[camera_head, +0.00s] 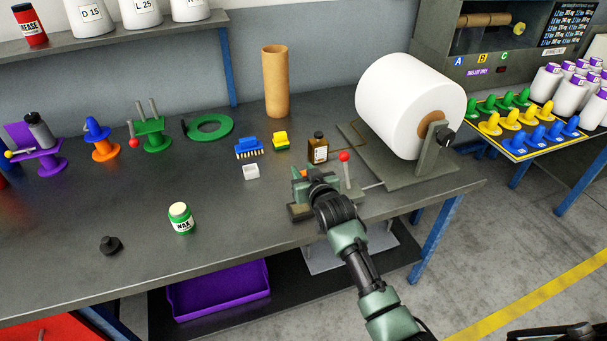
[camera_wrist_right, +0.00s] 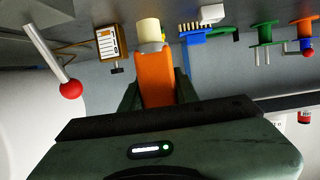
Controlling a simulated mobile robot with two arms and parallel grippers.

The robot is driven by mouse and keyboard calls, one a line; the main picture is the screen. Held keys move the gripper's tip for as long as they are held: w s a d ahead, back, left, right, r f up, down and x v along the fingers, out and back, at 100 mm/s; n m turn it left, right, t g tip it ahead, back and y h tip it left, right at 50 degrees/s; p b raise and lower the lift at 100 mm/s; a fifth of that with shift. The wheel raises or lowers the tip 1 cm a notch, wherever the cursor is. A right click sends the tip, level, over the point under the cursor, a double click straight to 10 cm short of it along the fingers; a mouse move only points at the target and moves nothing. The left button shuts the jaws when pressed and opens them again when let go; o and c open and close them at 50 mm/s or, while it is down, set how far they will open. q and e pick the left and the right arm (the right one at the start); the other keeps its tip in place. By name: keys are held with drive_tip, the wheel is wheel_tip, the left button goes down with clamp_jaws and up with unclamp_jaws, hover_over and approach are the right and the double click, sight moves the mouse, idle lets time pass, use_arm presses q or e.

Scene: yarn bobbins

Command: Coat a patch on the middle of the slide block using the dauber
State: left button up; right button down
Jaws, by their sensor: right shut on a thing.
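My right gripper (camera_head: 312,178) is shut on the dauber, which has an orange handle (camera_wrist_right: 155,80) and a cream tip (camera_wrist_right: 149,30). The gripper is over the table's front right part, beside a red-ball lever (camera_head: 344,157). A small brownish block (camera_head: 300,212), perhaps the slide block, lies just below the gripper in the picture, mostly hidden by it and the arm. Whether the dauber touches anything is unclear. My left gripper is not in view.
An open green wax jar (camera_head: 181,219) and a black cap (camera_head: 110,245) stand front left. A brown bottle (camera_head: 318,148), yellow sponge (camera_head: 281,141), blue brush (camera_head: 249,148) and white dish (camera_head: 251,172) are behind. A large white roll (camera_head: 405,100) stands right. The table's left front is mostly clear.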

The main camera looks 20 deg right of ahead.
wheel_tip(320, 180, up, 3)
drive_tip(key=shift+r+p, duration=0.1)
drive_tip(key=shift+p, duration=0.95)
drive_tip(key=shift+d, duration=0.1)
drive_tip(key=shift+w, duration=0.1)
